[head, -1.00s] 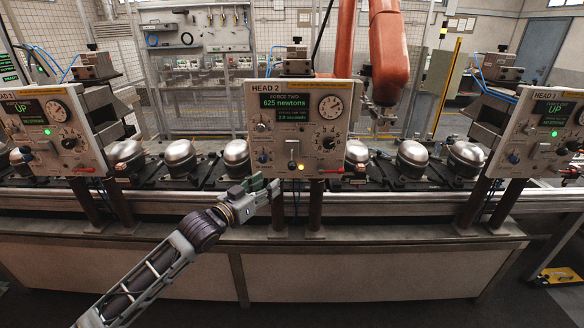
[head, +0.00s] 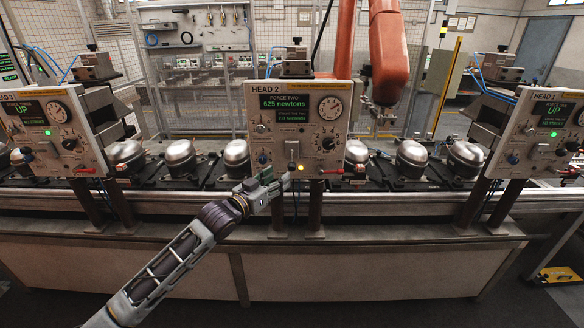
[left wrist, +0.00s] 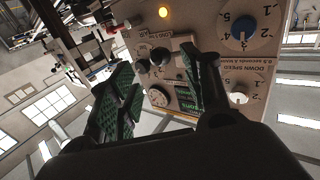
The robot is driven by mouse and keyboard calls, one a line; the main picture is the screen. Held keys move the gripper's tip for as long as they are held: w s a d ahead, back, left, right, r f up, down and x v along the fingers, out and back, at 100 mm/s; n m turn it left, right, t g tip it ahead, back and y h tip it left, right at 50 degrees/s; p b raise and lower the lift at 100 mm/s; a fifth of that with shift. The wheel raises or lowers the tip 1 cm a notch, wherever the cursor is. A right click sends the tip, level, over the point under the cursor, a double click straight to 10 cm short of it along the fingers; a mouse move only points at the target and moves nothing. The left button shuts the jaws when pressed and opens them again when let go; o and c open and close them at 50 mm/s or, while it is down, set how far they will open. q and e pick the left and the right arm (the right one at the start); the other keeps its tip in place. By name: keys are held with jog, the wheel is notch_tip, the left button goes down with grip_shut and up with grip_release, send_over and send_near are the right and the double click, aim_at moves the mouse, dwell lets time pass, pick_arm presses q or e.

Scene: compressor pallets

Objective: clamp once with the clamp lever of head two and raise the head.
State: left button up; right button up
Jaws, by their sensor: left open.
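The head two panel (head: 297,112) stands in the middle of the head view, its screen (head: 284,103) reading force two, 625 newtons. A small black-knobbed lever (head: 292,166) sits at its lower middle, beside a lit amber lamp (head: 300,168). A red-handled lever (head: 333,171) is at its lower right edge. I cannot tell which is the clamp lever. My left gripper (head: 279,182) is open just below the panel's lower edge, close to the black knob. In the left wrist view its green-padded fingers (left wrist: 158,80) are spread before the panel (left wrist: 205,35). My right gripper is not in view.
Similar panels stand at left (head: 52,132) and right (head: 545,135), both showing UP. Several steel compressors (head: 412,155) sit on the line behind. An orange robot arm (head: 388,50) hangs behind head two. The metal rail (head: 400,203) runs below; the front is clear.

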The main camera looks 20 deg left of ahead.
aim_at(292, 168)
pick_arm(q)
jog(key=shift+p+x, duration=0.6)
jog(key=shift+x, duration=3.8)
grip_shut()
